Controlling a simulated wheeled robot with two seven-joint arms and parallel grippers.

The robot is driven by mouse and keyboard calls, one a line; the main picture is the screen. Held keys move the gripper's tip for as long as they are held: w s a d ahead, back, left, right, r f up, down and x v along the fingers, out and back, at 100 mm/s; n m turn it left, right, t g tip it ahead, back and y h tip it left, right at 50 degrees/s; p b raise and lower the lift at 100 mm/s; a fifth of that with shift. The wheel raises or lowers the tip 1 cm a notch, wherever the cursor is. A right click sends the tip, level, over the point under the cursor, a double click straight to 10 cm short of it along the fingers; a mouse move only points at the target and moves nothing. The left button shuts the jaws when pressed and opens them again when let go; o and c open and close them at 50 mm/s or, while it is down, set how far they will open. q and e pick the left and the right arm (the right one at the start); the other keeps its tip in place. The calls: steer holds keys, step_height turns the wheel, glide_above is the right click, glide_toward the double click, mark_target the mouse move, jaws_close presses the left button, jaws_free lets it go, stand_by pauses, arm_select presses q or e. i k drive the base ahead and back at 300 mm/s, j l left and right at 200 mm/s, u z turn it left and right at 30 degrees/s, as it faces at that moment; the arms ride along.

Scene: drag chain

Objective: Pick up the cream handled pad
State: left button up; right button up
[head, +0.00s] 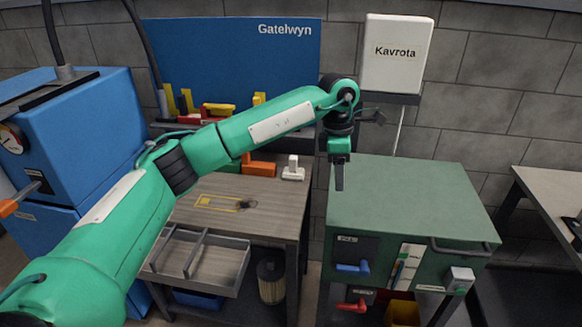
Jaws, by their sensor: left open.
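The cream handled pad (293,174) sits upright on the wooden workbench (270,210), near its back right corner, with its handle on top. My left arm reaches across from the left. Its gripper (339,178) points down to the right of the pad, apart from it, seen over the green cabinet's left edge. It is open and I see nothing in it; the two fingers overlap in this view. My right gripper is out of view.
An orange block (259,167) stands just left of the pad. A yellow outline with a small dark item (246,204) lies on the bench. A green cabinet (405,200) with a clear top stands at right, below a white Kavrota box (394,55). An open divided drawer (205,262) juts out in front.

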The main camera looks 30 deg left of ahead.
mark_target(291, 173)
steer(key=i+j, duration=1)
steer(key=j, duration=0.2)
